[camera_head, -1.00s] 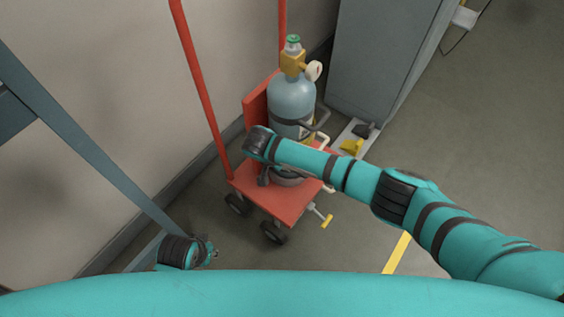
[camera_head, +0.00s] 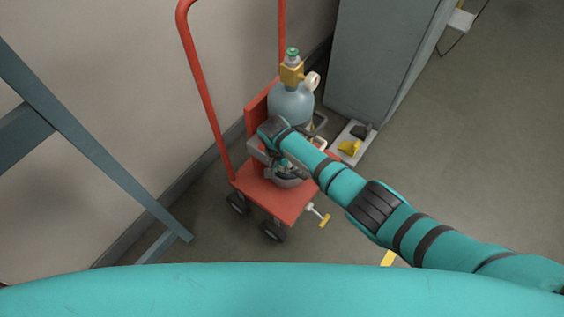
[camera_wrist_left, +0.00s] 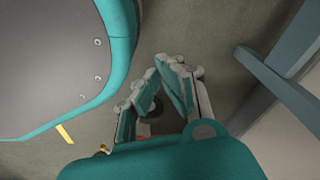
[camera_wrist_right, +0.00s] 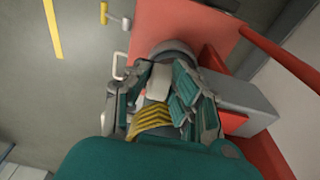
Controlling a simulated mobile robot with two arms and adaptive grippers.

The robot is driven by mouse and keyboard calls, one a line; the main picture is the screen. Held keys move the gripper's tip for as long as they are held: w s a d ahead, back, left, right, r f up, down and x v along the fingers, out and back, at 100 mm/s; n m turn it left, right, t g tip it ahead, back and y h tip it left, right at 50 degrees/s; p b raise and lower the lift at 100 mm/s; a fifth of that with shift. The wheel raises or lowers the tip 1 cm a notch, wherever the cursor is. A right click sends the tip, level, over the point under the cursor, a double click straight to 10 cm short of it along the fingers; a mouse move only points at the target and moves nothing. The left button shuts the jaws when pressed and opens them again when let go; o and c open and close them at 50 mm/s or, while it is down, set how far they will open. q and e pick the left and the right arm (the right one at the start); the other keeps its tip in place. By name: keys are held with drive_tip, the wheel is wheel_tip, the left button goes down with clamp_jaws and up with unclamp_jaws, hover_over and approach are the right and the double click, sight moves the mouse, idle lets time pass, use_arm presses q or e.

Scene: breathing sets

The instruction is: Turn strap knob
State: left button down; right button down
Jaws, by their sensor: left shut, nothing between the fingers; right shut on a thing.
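The grey gas cylinder (camera_head: 290,103) stands on the red cart (camera_head: 262,195), with a dark strap fitting (camera_head: 320,125) beside it. My right gripper (camera_head: 287,163) is low at the cylinder's front, largely covered by my wrist. In the right wrist view its fingers (camera_wrist_right: 160,72) are shut around a pale piece (camera_wrist_right: 158,82), which seems to be the strap knob. A yellow ribbed part (camera_wrist_right: 152,119) shows between the fingers, close to the palm. The exact contact is partly hidden. My left gripper (camera_wrist_left: 165,68) is shut and empty, off to the side over the floor.
A grey box (camera_wrist_right: 238,98) sits close beside the right fingers. The cart's red handle (camera_head: 203,90) rises at the left. A grey cabinet (camera_head: 375,60) stands behind, and a blue-grey frame (camera_head: 95,145) stands left.

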drive_tip(key=shift+w+r+g+y, duration=0.25)
drive_tip(key=shift+w+g+y, duration=0.05)
drive_tip(key=shift+w+y, duration=0.1)
drive_tip(key=shift+f+g+y+b, duration=0.1)
drive_tip(key=shift+g+y+b, duration=0.3)
drive_tip(key=shift+g+b, duration=0.25)
use_arm(q)
drive_tip(key=shift+w+d+r, duration=0.2)
drive_tip(key=shift+w+r, duration=0.85)
drive_tip(key=shift+w, duration=0.15)
use_arm(e)
drive_tip(key=shift+d, duration=0.1)
drive_tip(key=c, duration=1.5)
unclamp_jaws()
drive_tip(key=shift+s, duration=0.15)
drive_tip(key=r, duration=0.8)
drive_tip(key=w+r, duration=0.1)
drive_tip(key=r, duration=0.3)
drive_tip(key=shift+d, duration=0.4)
